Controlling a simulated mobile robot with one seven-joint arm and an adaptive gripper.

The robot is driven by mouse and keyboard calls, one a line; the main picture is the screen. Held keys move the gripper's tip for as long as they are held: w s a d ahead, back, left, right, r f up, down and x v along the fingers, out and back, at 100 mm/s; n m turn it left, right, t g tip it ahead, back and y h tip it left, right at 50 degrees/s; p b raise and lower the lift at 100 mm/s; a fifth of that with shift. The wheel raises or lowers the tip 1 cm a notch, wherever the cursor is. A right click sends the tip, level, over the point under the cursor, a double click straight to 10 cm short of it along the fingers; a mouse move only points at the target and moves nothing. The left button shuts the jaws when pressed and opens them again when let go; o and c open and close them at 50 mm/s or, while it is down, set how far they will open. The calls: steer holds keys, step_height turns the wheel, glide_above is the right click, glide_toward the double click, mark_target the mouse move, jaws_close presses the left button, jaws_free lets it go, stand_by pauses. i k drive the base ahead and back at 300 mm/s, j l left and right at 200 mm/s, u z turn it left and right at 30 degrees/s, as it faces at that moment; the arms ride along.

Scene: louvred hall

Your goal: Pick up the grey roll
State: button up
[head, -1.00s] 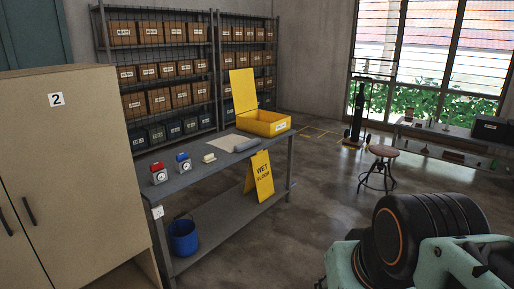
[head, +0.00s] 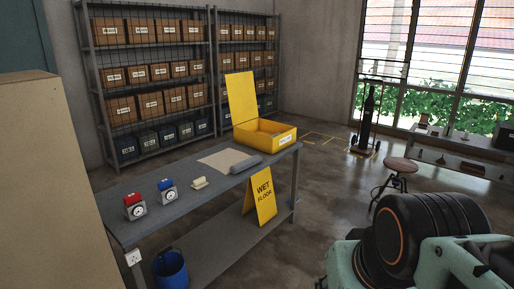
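The grey roll (head: 246,164) lies on the grey workbench (head: 196,222), at the edge of a flat beige sheet (head: 222,158) and just in front of the open yellow box (head: 265,134). Part of my arm shows at the lower right of the head view, well apart from the bench. My gripper is not in view.
On the bench stand a red-topped device (head: 135,207), a blue-topped device (head: 167,191) and a small cream object (head: 200,183). A yellow wet floor sign (head: 260,197) and a blue bucket (head: 170,275) are low at the bench. A tan cabinet (head: 55,190) blocks the left. Floor right of the bench is open.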

mark_target(240, 166)
steer(key=i, duration=3.5)
steer(key=i+j+z, duration=0.15)
steer(key=i+l+u, duration=0.15)
